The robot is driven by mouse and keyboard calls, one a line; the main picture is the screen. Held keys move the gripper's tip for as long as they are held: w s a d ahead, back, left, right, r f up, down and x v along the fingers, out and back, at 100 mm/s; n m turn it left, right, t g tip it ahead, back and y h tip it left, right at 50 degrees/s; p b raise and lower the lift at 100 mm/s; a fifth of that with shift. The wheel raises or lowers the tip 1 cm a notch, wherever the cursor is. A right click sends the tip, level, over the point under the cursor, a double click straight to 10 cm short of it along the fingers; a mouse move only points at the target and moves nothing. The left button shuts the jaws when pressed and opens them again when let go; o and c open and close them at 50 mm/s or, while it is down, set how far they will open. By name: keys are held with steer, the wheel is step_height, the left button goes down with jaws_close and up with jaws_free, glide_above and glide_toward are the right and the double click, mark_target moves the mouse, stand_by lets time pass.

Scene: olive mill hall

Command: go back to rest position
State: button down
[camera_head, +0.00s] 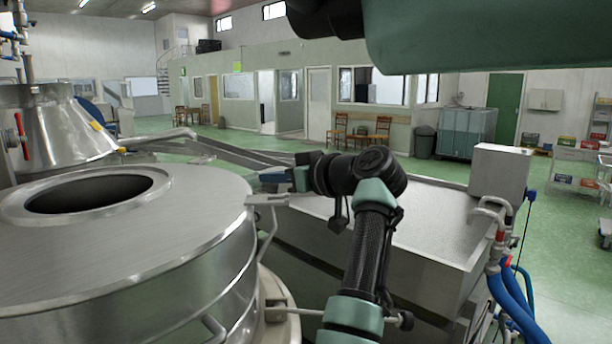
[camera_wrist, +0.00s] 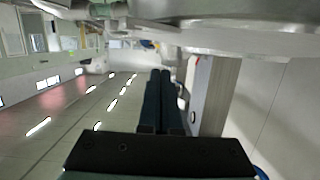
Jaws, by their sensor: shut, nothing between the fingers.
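My gripper (camera_head: 264,178) shows in the camera_head view at the end of my arm, pointing left beside the rim of a large round steel vessel (camera_head: 110,270). In the camera_wrist view my gripper (camera_wrist: 160,74) shows its two dark fingers side by side and closed, with nothing between them. A metal bracket (camera_head: 268,200) on the vessel's edge appears close below the fingers; I cannot tell whether they touch. The camera_wrist picture is tilted, with ceiling lamps at lower left.
A long steel trough (camera_head: 430,225) lies behind and right of my arm. Blue hoses (camera_head: 510,300) and pipes stand at the right. A steel cone-topped vessel (camera_head: 70,130) with a red-handled valve is at left. Green floor (camera_head: 450,168) beyond is open.

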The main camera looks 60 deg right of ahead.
steer(key=a+b+v, duration=0.1)
steer(key=b+v, duration=0.2)
steer(key=v, duration=0.4)
steer(key=w+a+r+t+h, duration=0.1)
steer(key=w+a+r, duration=0.1)
steer(key=w+a, duration=0.45)
steer(key=w+a+r+t+h, duration=0.1)
steer(key=w+a+r+t, duration=0.15)
steer(key=a, duration=0.65)
steer(key=w+a+r+t, duration=0.1)
steer(key=w+a, duration=0.4)
steer(key=a, duration=0.2)
steer(key=s+a+r+n+t+y, duration=0.1)
steer(key=s+a, duration=0.3)
steer(key=a, duration=0.5)
steer(key=s+a+r+n+t+y, duration=0.1)
steer(key=s+a+r+t+y, duration=0.2)
steer(key=a, duration=0.7)
steer(key=s+a+r+n+t+y, duration=0.1)
steer(key=s+a+r+t, duration=0.3)
steer(key=a, duration=0.6)
steer(key=shift+s+r+n+y, duration=0.15)
steer(key=shift+s+n+y, duration=0.3)
steer(key=shift+y, duration=0.45)
steer(key=shift+a, duration=0.1)
